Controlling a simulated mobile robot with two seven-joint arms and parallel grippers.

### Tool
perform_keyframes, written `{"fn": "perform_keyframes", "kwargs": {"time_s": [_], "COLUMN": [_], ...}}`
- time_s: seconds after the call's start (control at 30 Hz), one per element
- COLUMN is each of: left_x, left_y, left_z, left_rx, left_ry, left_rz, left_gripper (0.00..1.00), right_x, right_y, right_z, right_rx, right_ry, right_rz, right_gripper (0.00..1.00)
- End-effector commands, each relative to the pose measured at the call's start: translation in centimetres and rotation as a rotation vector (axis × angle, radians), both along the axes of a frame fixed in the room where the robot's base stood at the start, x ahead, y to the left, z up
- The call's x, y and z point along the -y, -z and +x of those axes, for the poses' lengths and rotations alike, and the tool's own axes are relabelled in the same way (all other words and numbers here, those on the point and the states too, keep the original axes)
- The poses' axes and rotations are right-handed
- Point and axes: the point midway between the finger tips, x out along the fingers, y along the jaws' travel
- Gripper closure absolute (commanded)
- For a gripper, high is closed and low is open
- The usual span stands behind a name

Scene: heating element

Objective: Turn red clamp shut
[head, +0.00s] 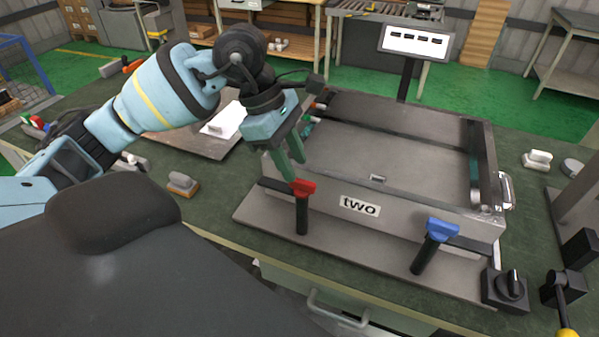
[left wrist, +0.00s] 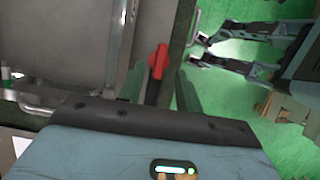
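The red clamp (head: 303,188) is at the left end of the front face of a grey metal box (head: 325,198). Its red head sits on top of a dark handle that points down. My left gripper (head: 291,168) reaches down from above, with its fingertips close to the red head. In the left wrist view, the red clamp (left wrist: 158,62) lies between the two spread fingers (left wrist: 160,88). I cannot tell whether a finger touches it. A blue clamp (head: 442,230) with a dark handle is at the right of the front face.
A black knob switch (head: 507,288) stands at the base plate's right corner. A lever with a yellow end (head: 566,325) is at the far right. A small brush-like block (head: 183,184) lies on the green bench left of the box. The box front bears a "two" label (head: 360,206).

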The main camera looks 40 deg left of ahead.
Motion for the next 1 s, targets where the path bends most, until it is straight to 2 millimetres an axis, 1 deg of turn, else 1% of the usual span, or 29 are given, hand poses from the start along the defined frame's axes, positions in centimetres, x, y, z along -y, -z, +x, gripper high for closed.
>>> {"fn": "perform_keyframes", "kwargs": {"time_s": [0.1, 0.3, 0.63, 0.9, 1.0], "left_x": [0.7, 1.3, 1.4, 1.4, 1.4], "left_y": [1.6, 3.2, 3.5, 3.5, 3.4], "left_z": [0.1, 0.3, 0.3, 0.3, 0.3], "left_rx": [-0.002, -0.001, 0.001, 0.001, 0.001], "left_ry": [0.002, 0.0, 0.001, 0.001, 0.001], "left_rz": [-0.002, -0.001, -0.001, -0.001, -0.001], "left_gripper": [0.65, 0.65, 0.65, 1.0, 1.0], "right_x": [0.0, 0.0, 0.0, 0.1, 0.1], "right_y": [-0.1, -0.2, -0.1, -0.1, -0.1], "right_z": [0.1, 0.1, 0.1, 0.1, 0.1], "right_rx": [0.003, 0.004, 0.003, 0.002, 0.002], "right_ry": [-0.001, 0.0, 0.0, 0.0, 0.0], "right_rz": [0.0, -0.001, -0.001, -0.001, -0.001], "right_gripper": [0.64, 0.64, 0.64, 0.64, 0.64]}}
